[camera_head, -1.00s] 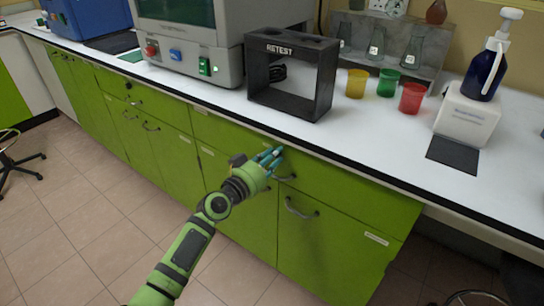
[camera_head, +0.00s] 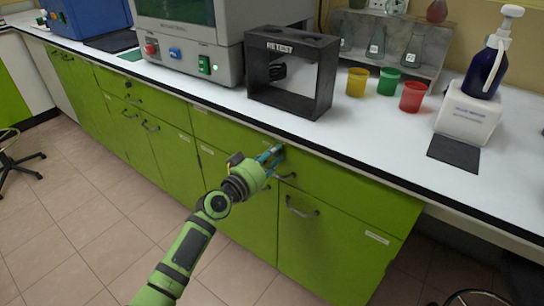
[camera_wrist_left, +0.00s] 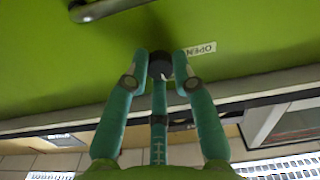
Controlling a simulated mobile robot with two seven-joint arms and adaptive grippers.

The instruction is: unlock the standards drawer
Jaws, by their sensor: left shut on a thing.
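The green drawer front (camera_head: 335,188) lies under the bench top, with a grey bar handle that also shows in the left wrist view (camera_wrist_left: 100,8). In the left wrist view a small black round lock knob (camera_wrist_left: 160,66) with a white mark sits on the drawer front. A white label (camera_wrist_left: 197,50) reading OPEN, upside down there, is beside it. My left gripper (camera_wrist_left: 161,70) is shut on the lock knob, its teal fingers around the sides. In the head view the left gripper (camera_head: 276,153) is at the drawer's upper edge and hides the knob. My right gripper is not in view.
The white bench top (camera_head: 360,140) overhangs just above the left gripper. On it stand a black RETEST frame (camera_head: 290,102), yellow, green and red cups (camera_head: 413,97), and a pump bottle (camera_head: 487,65) on a white block. A cupboard door with a handle (camera_head: 302,208) is below.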

